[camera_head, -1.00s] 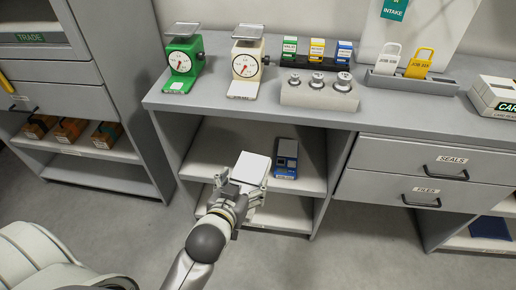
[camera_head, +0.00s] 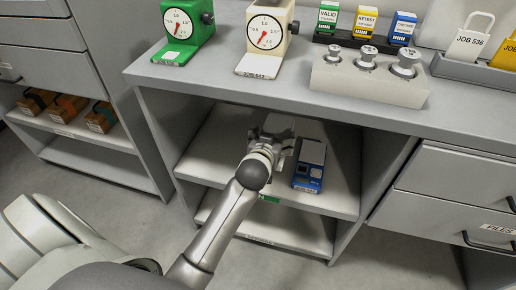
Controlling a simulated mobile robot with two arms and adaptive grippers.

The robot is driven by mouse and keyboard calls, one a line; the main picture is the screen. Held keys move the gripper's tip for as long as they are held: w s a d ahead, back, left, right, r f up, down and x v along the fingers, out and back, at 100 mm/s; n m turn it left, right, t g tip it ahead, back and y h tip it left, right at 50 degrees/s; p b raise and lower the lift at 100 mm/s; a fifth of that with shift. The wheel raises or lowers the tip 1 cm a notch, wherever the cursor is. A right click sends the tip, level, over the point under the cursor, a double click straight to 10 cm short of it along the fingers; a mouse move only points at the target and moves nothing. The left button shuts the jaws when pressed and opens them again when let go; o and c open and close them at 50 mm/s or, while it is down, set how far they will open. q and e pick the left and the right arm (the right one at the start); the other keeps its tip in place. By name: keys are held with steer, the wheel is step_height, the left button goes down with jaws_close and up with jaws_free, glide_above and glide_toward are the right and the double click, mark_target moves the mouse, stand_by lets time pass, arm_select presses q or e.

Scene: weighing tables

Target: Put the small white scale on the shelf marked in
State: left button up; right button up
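The small white scale (camera_head: 279,122) is inside the shelf opening under the worktop, mostly hidden by my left gripper (camera_head: 272,138). My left gripper reaches into the opening from the front, its fingers at the scale's near side, and appears to be shut on it. The scale is over the upper shelf board (camera_head: 210,160); I cannot tell whether it touches the board. A small blue scale (camera_head: 309,167) stands on this board, just right of my gripper. My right gripper is not in view.
On the worktop above stand a green dial scale (camera_head: 185,30), a cream dial scale (camera_head: 266,38) and a block with three weights (camera_head: 370,82). A lower board (camera_head: 290,230) lies beneath. The left part of the upper board is clear. Drawers (camera_head: 450,185) close off the right.

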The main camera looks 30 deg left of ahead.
arm_select(q)
steer(key=a+f+b, duration=0.1)
steer(key=a+f, duration=0.2)
steer(key=a, duration=0.1)
steer(key=a+f+b, duration=0.1)
steer(key=a+f, duration=0.1)
steer(key=a, duration=0.1)
steer(key=a+f+b, duration=0.1)
steer(key=a+f, duration=0.2)
steer(key=a, duration=0.1)
steer(key=shift+w+a+f, duration=0.3)
steer(key=shift+w, duration=0.05)
step_height(320, 180, down, 3)
steer(key=shift+a+f+b, duration=0.1)
steer(key=shift+b, duration=0.65)
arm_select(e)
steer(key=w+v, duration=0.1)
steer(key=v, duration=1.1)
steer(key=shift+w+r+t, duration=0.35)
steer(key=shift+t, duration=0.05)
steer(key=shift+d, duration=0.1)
arm_select(q)
steer(key=shift+f, duration=0.15)
steer(key=o, duration=1.2)
steer(key=shift+c, duration=0.2)
